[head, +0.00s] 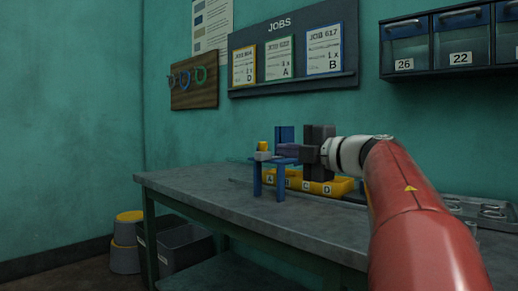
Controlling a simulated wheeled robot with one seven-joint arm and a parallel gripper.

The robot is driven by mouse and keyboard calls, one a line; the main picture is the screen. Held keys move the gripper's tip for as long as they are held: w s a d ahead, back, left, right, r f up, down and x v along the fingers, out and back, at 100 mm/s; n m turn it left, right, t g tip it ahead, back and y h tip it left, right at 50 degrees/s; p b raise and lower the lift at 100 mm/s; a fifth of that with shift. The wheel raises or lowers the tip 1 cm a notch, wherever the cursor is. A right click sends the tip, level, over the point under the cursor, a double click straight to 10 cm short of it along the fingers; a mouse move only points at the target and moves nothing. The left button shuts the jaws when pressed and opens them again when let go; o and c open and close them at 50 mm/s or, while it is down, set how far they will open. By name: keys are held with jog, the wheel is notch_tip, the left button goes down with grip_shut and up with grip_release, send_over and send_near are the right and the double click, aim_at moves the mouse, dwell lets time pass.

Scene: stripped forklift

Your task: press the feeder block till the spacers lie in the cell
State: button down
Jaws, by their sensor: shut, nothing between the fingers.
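My gripper (308,154) is dark grey and reaches in from the right above the workbench, pointing left. Its fingers are shut and I see nothing held. A blue stand (270,163) with thin legs is just left of it. A small pale block with a yellow top (262,149) sits at the stand's left end; I cannot tell if it is the feeder block. The yellow cell tray (342,187), lettered A to D, is below, partly hidden by the stand. I cannot make out any spacers.
The grey workbench (200,187) is clear at its left. A metal tray (480,208) with rings is at the right, partly behind my arm. Job cards (324,50) and numbered bins (460,45) are on the wall. Grey bins (185,248) stand on the floor.

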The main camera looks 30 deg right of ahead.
jog(key=w+p, duration=0.1)
jog(key=w, duration=1)
jog(key=shift+w+d, duration=0.25)
jog(key=shift+w, duration=0.1)
